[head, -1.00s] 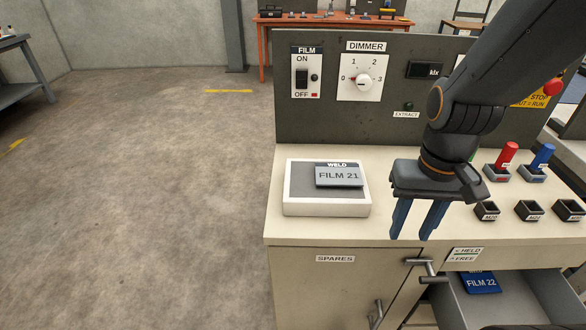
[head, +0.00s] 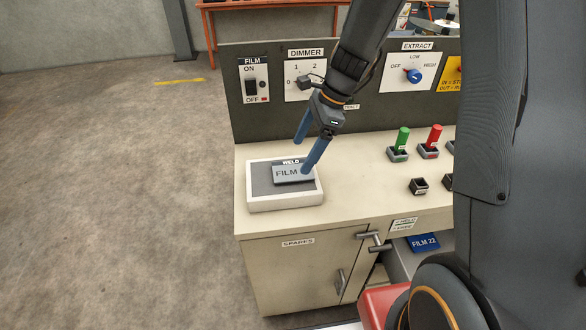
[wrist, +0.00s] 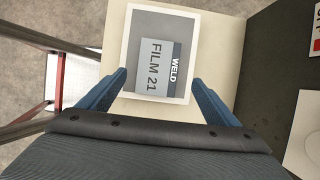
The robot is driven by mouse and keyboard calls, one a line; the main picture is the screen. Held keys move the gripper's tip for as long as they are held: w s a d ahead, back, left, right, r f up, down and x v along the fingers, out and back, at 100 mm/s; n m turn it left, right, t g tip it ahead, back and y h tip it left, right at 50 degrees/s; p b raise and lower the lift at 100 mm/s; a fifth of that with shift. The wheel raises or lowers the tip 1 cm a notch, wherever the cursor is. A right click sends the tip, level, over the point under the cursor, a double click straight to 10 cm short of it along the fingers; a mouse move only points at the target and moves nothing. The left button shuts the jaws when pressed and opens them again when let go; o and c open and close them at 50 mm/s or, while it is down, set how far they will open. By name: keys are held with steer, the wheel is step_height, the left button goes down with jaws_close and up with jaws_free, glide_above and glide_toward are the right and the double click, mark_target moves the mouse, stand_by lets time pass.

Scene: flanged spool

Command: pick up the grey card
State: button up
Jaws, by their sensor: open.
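The grey card (head: 287,174), marked FILM 21, lies flat on the dark inset of the white-framed WELD box (head: 285,203) at the counter's left end. In the head view my near finger hides the end of its label. My gripper (head: 306,155) is open and empty above the card, tilted down. In the wrist view the grey card (wrist: 157,67) lies beyond and between my two blue fingers (wrist: 160,96), apart from both.
A dark panel (head: 345,118) with switches and dials rises behind the box. Green (head: 403,138) and red (head: 435,138) pegs stand to the right. A blue FILM 22 card (head: 424,243) lies in the open drawer below.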

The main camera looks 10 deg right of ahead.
mark_target(293, 170)
steer(key=x, duration=0.1)
steer(key=p+x, duration=0.1)
steer(key=x, duration=0.2)
steer(key=shift+s+a, duration=0.1)
steer(key=shift+s, duration=0.15)
steer(key=shift+a+f, duration=0.25)
steer(key=shift+f, duration=0.4)
steer(key=shift+c, duration=0.2)
steer(key=c, duration=1.2)
steer(key=shift+r, duration=0.15)
